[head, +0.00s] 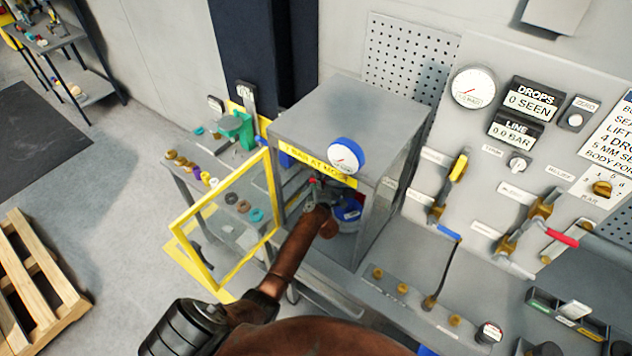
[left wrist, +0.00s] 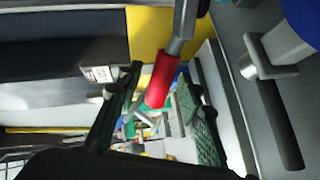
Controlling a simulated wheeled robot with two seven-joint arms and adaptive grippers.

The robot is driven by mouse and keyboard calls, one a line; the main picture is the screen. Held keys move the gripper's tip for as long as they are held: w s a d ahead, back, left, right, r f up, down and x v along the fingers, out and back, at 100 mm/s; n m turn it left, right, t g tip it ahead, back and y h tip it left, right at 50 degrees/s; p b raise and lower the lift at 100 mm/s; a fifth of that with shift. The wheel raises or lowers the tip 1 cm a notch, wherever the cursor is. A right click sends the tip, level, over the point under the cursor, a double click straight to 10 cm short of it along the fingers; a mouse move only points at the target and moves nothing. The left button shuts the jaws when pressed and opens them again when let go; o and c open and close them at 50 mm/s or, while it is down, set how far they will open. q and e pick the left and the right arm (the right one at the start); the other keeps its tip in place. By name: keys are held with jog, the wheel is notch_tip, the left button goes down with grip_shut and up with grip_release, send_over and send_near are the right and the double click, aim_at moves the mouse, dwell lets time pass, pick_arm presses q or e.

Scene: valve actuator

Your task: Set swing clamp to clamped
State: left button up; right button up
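The swing clamp's red handle (left wrist: 160,80) hangs from a grey metal arm (left wrist: 183,25) in the left wrist view. In the head view a small bit of red (head: 313,181) shows inside the grey cabinet (head: 345,112), just above my gripper. My left gripper (head: 318,203) reaches into the cabinet's open front. In the left wrist view my left gripper (left wrist: 155,108) has its dark fingers spread apart, with the red handle between them in the picture. I cannot tell whether a finger touches it. A blue round part (head: 349,212) sits inside the cabinet, partly hidden by my arm. My right gripper is out of view.
The yellow-framed clear door (head: 178,222) stands open to the left of the cabinet. A blue gauge (head: 344,155) sits on the cabinet's front upper edge. A panel with valves, gauges and displays (head: 531,102) is to the right. A side bench (head: 186,180) holds small parts.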

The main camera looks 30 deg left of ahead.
pick_arm(q)
jog(key=shift+c, duration=0.7)
grip_shut()
